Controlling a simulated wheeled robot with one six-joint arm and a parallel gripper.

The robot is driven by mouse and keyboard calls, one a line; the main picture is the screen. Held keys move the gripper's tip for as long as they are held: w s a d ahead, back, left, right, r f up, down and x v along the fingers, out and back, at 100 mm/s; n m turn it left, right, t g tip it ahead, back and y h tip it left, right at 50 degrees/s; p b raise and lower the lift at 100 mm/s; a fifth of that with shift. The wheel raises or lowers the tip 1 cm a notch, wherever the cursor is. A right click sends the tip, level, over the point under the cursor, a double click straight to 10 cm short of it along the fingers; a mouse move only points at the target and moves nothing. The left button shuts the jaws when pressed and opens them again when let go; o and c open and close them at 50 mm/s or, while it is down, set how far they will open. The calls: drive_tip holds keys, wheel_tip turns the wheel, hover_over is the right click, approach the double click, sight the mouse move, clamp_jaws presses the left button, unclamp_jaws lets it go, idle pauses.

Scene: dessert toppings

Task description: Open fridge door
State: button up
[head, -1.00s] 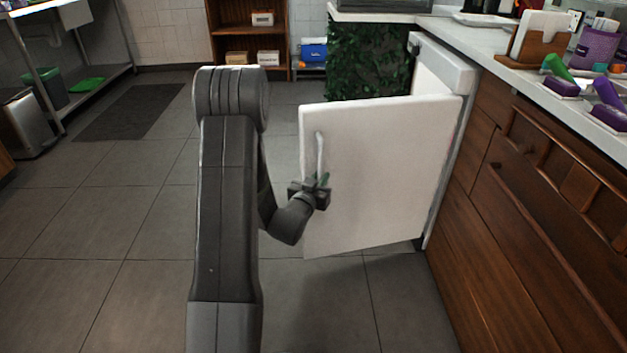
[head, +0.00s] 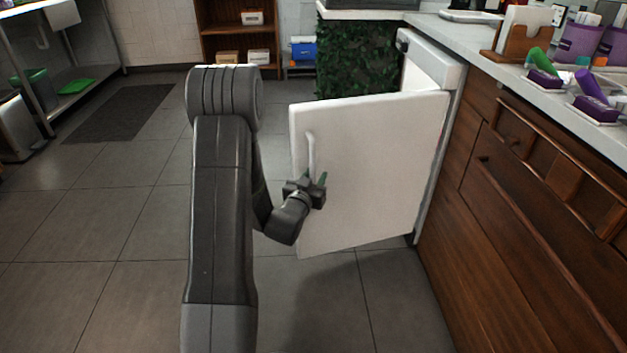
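The white fridge door (head: 375,185) stands swung well out from the fridge (head: 432,65) below the counter, its outer face towards me. A slim vertical handle (head: 311,150) is on the door near its free left edge. My gripper (head: 316,179) is at the lower end of this handle, close in front of the door. The inside of the fridge is hidden behind the door.
A wooden drawer cabinet (head: 520,200) with a white countertop (head: 480,35) runs along the right. Toppings holders (head: 595,100) stand on the counter. A leafy green panel (head: 360,60) is behind the door. The grey tiled floor (head: 120,220) is clear on the left.

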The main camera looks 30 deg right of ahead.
drive_tip(key=p+v, duration=0.2)
drive_tip(key=v, duration=1.1)
drive_tip(key=shift+s+a, duration=0.25)
drive_tip(key=shift+s, duration=0.05)
drive_tip(key=b+x, duration=0.1)
drive_tip(key=x, duration=0.6)
drive_tip(key=b+x, duration=0.1)
drive_tip(key=x, duration=0.6)
drive_tip(key=shift+w+a, duration=0.25)
drive_tip(key=shift+a, duration=0.1)
